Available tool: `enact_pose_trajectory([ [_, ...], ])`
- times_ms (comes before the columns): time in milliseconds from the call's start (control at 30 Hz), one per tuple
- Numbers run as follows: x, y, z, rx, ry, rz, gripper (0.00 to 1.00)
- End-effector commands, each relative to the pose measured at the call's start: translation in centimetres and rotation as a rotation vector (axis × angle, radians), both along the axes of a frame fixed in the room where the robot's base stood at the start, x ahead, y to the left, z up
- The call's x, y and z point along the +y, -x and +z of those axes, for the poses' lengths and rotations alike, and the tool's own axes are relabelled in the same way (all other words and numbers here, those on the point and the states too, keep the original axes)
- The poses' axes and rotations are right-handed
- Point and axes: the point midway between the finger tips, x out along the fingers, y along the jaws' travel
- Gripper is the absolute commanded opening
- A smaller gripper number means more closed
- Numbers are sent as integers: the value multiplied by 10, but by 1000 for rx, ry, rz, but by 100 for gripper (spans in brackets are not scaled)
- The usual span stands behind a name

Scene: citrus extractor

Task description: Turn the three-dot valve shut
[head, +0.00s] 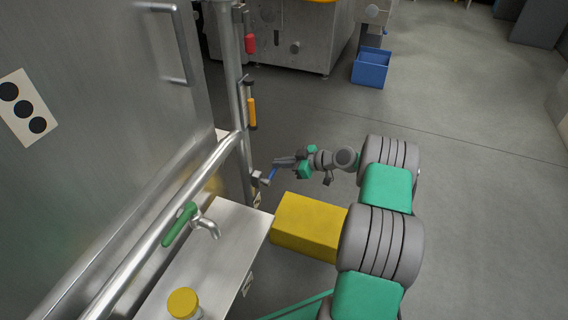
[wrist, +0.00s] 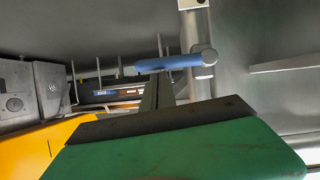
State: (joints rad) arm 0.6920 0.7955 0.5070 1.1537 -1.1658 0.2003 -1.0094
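A white plate with three black dots (head: 22,107) is on the big steel panel at the left in the head view. A valve with a blue lever (head: 271,174) sits low on the upright pipe, and a small tag (head: 257,199) by it is too small to read. My gripper (head: 278,164) is right at the blue lever. In the wrist view the blue lever (wrist: 170,63) lies across, just beyond the dark fingers (wrist: 157,92), with its grey pivot at the right. Whether the fingers touch it, and their opening, is unclear.
A green-handled tap (head: 180,224) stands over a steel counter (head: 225,245) with a yellow-lidded jar (head: 184,303). A yellow block (head: 308,225) is below my arm. A blue crate (head: 371,68) stands behind; the right floor is clear.

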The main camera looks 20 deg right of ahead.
Motion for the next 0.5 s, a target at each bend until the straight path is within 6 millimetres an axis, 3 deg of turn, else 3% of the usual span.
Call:
enact_pose_trajectory([
  [367, 1, 0, -1, 1, 1, 1, 0],
  [500, 2, -1, 11, 0, 2, 2, 0],
])
